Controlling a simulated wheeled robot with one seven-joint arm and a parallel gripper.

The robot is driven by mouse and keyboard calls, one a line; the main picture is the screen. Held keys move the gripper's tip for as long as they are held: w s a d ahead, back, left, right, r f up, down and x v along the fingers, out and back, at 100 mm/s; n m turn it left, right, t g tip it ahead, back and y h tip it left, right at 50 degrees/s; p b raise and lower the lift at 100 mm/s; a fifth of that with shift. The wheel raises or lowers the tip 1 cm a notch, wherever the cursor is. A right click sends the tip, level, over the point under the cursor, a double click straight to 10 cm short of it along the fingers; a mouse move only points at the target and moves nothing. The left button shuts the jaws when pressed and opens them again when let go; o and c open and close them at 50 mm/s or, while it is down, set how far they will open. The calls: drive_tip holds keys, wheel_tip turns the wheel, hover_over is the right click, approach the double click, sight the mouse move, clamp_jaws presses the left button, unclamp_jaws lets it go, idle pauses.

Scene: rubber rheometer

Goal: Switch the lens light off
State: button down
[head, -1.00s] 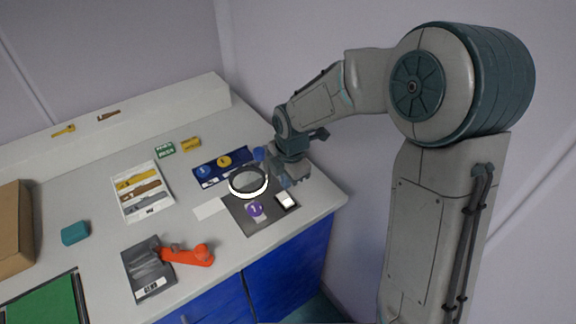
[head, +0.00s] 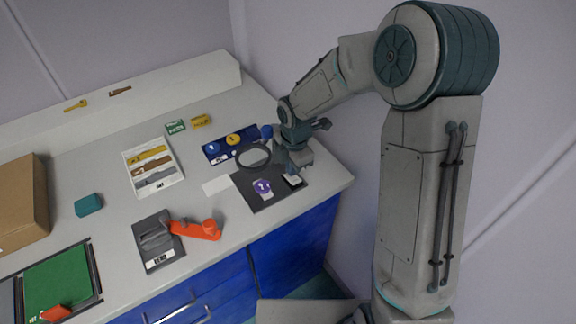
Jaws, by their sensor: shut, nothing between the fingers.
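The ring lens (head: 254,156) stands over a dark mat (head: 263,203) at the right end of the bench. Its ring is dark grey, with no white glow. A small white-topped switch (head: 293,181) sits on the right part of the mat. My gripper (head: 293,172) points down, with its fingertips at or just above the switch. I cannot tell whether they touch it. The fingers are shut and empty, and partly hide the far side of the switch. A purple round piece with a pale tag (head: 263,188) lies on the mat beside the switch.
A blue tray with round discs (head: 233,142) lies behind the lens. A white tray of strips (head: 154,171) and an orange-handled device (head: 195,229) are to the left. A white card (head: 217,186) lies by the mat. The bench's front edge is close.

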drive_tip(key=shift+s+d, duration=0.15)
drive_tip(key=shift+d, duration=0.1)
drive_tip(key=shift+s+d+r+p, duration=0.15)
drive_tip(key=shift+s+d+p, duration=0.2)
drive_tip(key=shift+s, duration=0.2)
drive_tip(key=shift+r, duration=0.1)
wheel_tip(320, 180, up, 14)
drive_tip(key=w+a+p, duration=0.1)
drive_tip(key=p, duration=0.2)
drive_tip(key=shift+w, duration=0.3)
idle(0.3)
